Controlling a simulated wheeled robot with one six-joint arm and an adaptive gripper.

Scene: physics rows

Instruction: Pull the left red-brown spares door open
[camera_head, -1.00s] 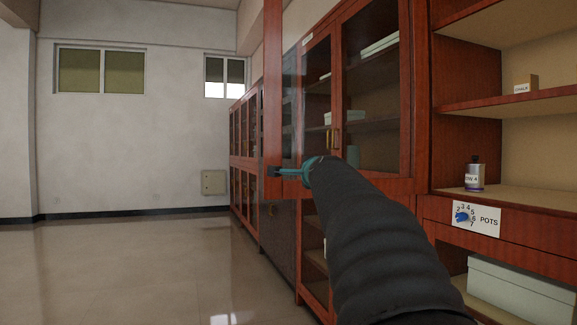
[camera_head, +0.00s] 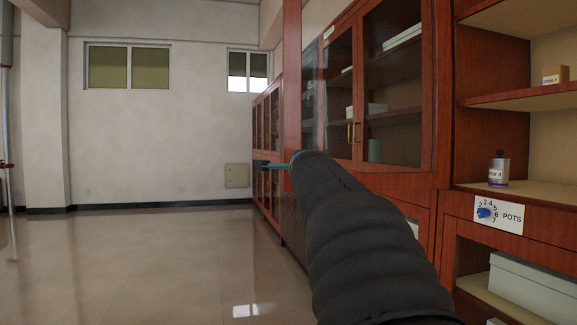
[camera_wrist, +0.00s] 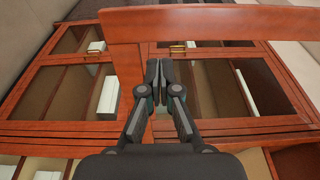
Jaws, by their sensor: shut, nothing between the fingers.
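A red-brown door frame edge (camera_head: 291,80) with glass beside it stands out from the cabinet row in the head view. It looks swung open; my arm hides its lower end. In the wrist view its red-brown bar (camera_wrist: 215,22) crosses the top. Behind it is the glazed spares cabinet (camera_head: 429,90), with two brass handles (camera_head: 353,133) close together. I cannot read its small white label (camera_head: 328,32). My gripper (camera_head: 262,165) is shut and empty, just left of the frame edge. In the wrist view its fingertips (camera_wrist: 158,68) are together, below the bar; contact is unclear.
Open shelves at the right hold a chalk box (camera_head: 555,75), a bottle (camera_head: 498,169) and a pale box (camera_head: 530,285). A POTS sign (camera_head: 498,214) is fixed below. More red-brown cabinets (camera_head: 266,120) recede behind my gripper. The floor (camera_head: 150,265) at left is clear.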

